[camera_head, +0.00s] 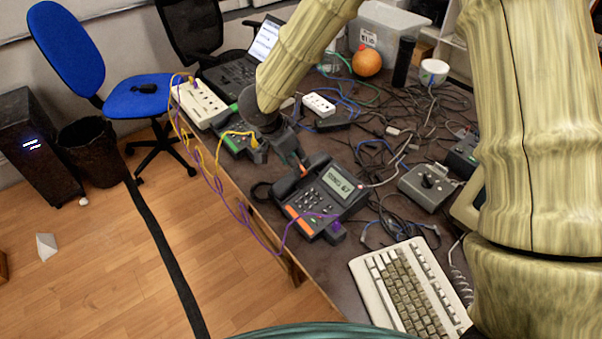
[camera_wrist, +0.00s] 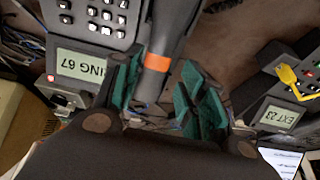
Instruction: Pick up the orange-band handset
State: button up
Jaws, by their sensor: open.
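The orange-band handset (camera_wrist: 174,38) is dark grey with an orange ring. In the wrist view it runs down between the two teal-padded fingers of my gripper (camera_wrist: 160,88), which are open on either side of it. In the head view the handset (camera_head: 285,188) lies along the left side of a dark desk phone (camera_head: 326,197) with a lit screen and an orange strip. My gripper (camera_head: 295,160) points down over the handset and hides part of it. I cannot tell whether a finger touches it.
A second phone with green marks (camera_head: 233,142) and a yellow plug stands left of my gripper. A cream keyboard (camera_head: 410,288) lies at the front. A grey control box (camera_head: 428,186) stands right of the phone. Loose cables cover much of the desk; a purple one hangs over its left edge.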

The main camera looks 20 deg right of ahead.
jog(key=shift+x, duration=2.7)
jog(key=shift+s+d, duration=0.1)
jog(key=shift+s, duration=0.05)
